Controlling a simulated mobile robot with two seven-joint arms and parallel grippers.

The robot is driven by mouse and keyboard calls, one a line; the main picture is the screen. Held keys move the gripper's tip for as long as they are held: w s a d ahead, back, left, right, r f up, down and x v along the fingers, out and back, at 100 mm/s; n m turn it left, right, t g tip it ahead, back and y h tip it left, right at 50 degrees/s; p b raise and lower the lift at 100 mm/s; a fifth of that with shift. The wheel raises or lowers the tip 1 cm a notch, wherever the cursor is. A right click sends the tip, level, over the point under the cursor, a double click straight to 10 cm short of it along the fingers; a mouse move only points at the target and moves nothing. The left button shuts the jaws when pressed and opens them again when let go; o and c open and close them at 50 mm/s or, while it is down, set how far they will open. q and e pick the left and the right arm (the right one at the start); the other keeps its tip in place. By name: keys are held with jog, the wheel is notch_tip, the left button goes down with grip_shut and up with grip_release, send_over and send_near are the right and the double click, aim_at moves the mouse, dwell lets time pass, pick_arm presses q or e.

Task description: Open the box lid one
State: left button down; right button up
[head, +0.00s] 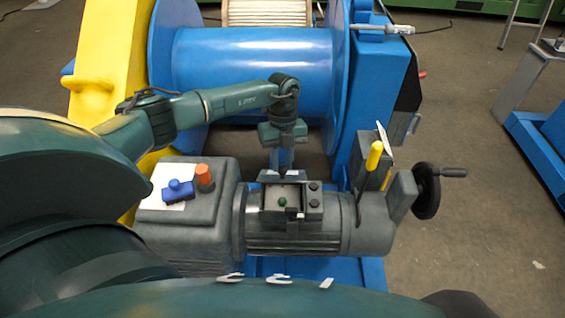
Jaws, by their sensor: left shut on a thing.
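The grey box (313,213) sits on top of the motor (290,240) in the middle of the head view. Its front interior shows, pale with a small green part inside. The dark lid (268,177) shows at the box's back edge and seems raised there; its exact angle is hard to tell. My left gripper (284,171) comes down from above at that back edge. Its fingers are shut on the lid, and the fingertips are partly hard to make out. My right gripper is not in view.
A control housing with a blue knob (178,190) and an orange button (204,177) stands left of the box. A yellow handle (374,156) and a black handwheel (427,190) stand to the right. A large blue drum (250,65) is behind.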

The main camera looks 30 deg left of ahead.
pick_arm(q)
jog(key=w+a+b, duration=0.4)
jog(key=w+b, duration=0.2)
jog(key=w, duration=0.1)
jog(key=shift+r, duration=0.3)
jog(key=c, duration=2.2)
grip_release()
jog(key=shift+r+p, duration=0.35)
jog(key=shift+p, duration=0.05)
jog(key=c, duration=2)
grip_release()
jog(key=shift+d, duration=0.1)
jog(key=o, duration=0.8)
jog(key=shift+s, duration=0.1)
jog(key=shift+c, duration=0.2)
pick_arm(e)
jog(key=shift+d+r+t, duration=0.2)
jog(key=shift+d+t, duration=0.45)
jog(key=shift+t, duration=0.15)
pick_arm(q)
jog(key=shift+r, duration=0.1)
jog(key=v, duration=1.3)
jog(key=shift+p, duration=0.4)
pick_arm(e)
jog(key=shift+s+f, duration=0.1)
